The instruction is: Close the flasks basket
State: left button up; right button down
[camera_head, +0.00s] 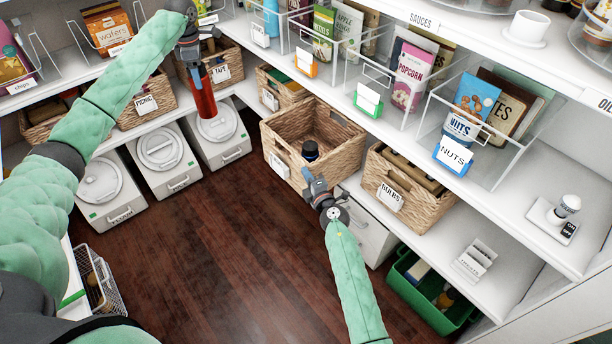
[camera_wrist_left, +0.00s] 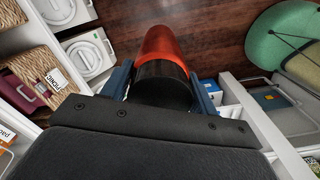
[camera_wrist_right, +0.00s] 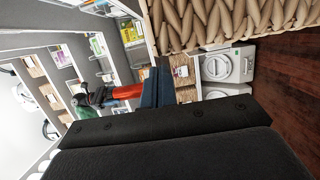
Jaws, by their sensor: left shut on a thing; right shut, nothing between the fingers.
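The flasks basket (camera_head: 290,147) is a woven basket pulled out beyond its shelf edge, left of the bulbs basket. A black-capped flask (camera_head: 310,150) stands inside; the basket's label is not readable. My left gripper (camera_head: 191,62) is shut on a red flask (camera_head: 204,97) with a black end, which hangs in the air left of the basket. The left wrist view shows this flask (camera_wrist_left: 163,45) between the fingers. In the right wrist view, the basket's weave (camera_wrist_right: 230,20) is close by the fingers.
The bulbs basket (camera_head: 410,190) is right of the flasks basket, with a green crate (camera_head: 425,292) below. White lidded bins (camera_head: 162,152) stand at the left. Clear bins (camera_head: 480,125) line the shelf above. The wooden floor (camera_head: 220,240) is clear in the middle.

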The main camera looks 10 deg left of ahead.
aim_at(334, 155)
jog(key=w+d, duration=0.2)
jog(key=w, duration=0.1)
jog(key=w+d, duration=0.3)
jog(key=w, duration=0.1)
jog(key=w+d, duration=0.3)
jog(key=shift+w+d, duration=0.15)
jog(key=shift+w, duration=0.15)
jog(key=shift+s, duration=0.1)
